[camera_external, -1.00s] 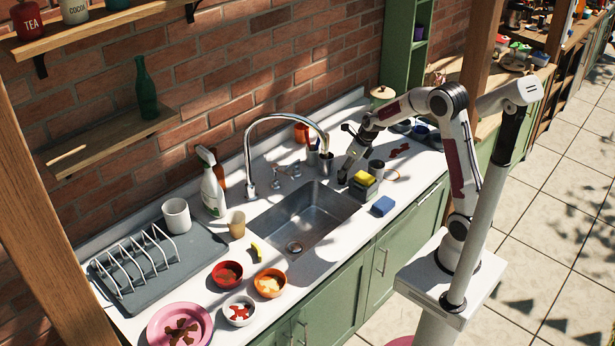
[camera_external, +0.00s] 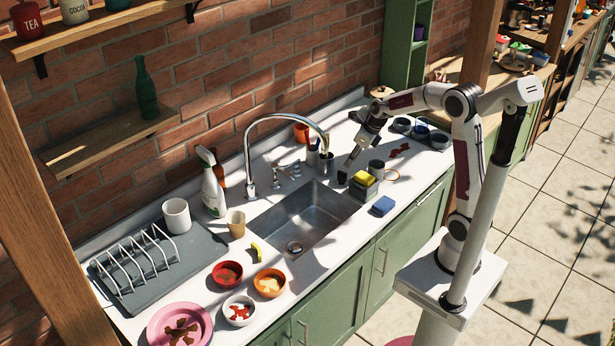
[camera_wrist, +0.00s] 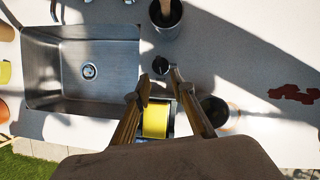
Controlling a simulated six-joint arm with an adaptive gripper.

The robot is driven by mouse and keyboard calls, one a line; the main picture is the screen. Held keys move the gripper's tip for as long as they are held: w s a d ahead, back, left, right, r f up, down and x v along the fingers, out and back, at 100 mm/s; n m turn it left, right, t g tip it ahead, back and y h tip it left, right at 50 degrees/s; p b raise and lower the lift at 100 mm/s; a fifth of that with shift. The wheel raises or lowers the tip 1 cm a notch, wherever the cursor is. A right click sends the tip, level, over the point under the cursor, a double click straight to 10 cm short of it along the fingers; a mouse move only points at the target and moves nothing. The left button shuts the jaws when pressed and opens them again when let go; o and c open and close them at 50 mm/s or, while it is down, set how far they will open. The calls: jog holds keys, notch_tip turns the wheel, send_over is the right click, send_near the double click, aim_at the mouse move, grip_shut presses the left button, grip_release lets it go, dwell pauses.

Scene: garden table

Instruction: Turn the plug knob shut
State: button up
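A small dark round knob (camera_wrist: 160,65), which looks like the plug knob, sits on the white counter just right of the sink. In the external view the knob (camera_external: 342,178) shows as a dark spot at the sink's right rim.
A caddy with a yellow sponge (camera_wrist: 156,119) is close by the fingers. A dark cup (camera_external: 376,168) stands to the right, and a utensil pot (camera_wrist: 166,18) behind. A blue sponge (camera_external: 382,206) lies near the front edge. The curved tap (camera_external: 285,118) rises behind the sink.

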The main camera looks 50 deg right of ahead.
jog(key=shift+s+r, duration=0.2)
jog(key=shift+r, duration=0.25)
jog(key=shift+w, duration=0.1)
